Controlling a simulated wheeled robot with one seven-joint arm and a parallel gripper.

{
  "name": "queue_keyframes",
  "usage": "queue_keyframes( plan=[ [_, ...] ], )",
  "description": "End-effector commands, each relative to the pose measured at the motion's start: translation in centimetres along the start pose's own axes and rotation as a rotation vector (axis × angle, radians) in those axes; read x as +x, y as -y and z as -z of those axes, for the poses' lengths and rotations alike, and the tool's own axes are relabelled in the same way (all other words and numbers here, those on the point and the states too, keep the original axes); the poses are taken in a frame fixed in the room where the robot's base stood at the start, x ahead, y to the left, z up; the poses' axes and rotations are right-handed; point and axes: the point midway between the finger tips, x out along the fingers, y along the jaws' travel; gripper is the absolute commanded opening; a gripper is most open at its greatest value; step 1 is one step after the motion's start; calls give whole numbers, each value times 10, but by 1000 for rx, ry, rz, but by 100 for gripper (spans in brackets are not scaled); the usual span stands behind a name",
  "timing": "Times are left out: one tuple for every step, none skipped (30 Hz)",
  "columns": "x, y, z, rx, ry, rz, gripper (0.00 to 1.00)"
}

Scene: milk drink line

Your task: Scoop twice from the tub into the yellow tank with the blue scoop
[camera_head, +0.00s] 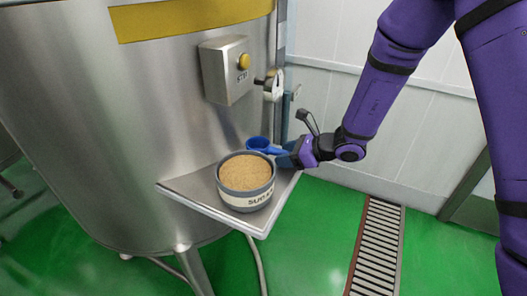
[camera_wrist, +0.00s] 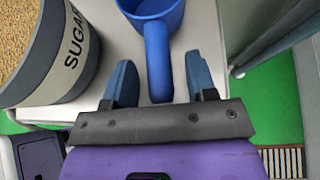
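The blue scoop (camera_head: 257,143) is behind and to the right of the tub on the steel shelf; the wrist view shows its cup (camera_wrist: 150,8) and handle (camera_wrist: 157,55). My gripper (camera_head: 284,155) is at the handle. In the wrist view its two blue fingers (camera_wrist: 161,80) stand apart on either side of the handle, with a gap at each side. The grey tub (camera_head: 245,196), labelled SUGAR, is full of tan granules and also shows in the wrist view (camera_wrist: 72,55). The steel tank with a yellow band (camera_head: 190,18) stands behind the shelf; its top opening is out of view.
The shelf (camera_head: 180,188) juts from the tank's front. A control box (camera_head: 228,70) with a yellow button and a gauge (camera_head: 274,85) are above it. Green floor with a drain grate (camera_head: 375,250) lies to the right, before a white wall.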

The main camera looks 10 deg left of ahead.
Motion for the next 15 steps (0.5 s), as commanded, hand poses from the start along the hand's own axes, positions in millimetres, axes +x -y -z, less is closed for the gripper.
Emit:
queue_keyframes(
  plan=[
    [0,0,0,0,0,0,39],
    [0,0,0,0,0,0,32],
    [0,0,0,0,0,0,23],
    [0,0,0,0,0,0,16],
    [0,0,0,0,0,0,9],
    [0,0,0,0,0,0,1],
    [0,0,0,0,0,0,0],
    [0,0,0,0,0,0,0],
    [0,0,0,0,0,0,0],
    [-1,0,-1,0,0,0,0],
    [-1,0,-2,0,1,0,0],
    [-2,0,-4,-1,1,0,0],
    [-3,0,-5,-1,2,0,0],
    [-4,0,-7,-1,2,0,0],
    [-6,0,-10,-1,2,1,0]
  ],
)
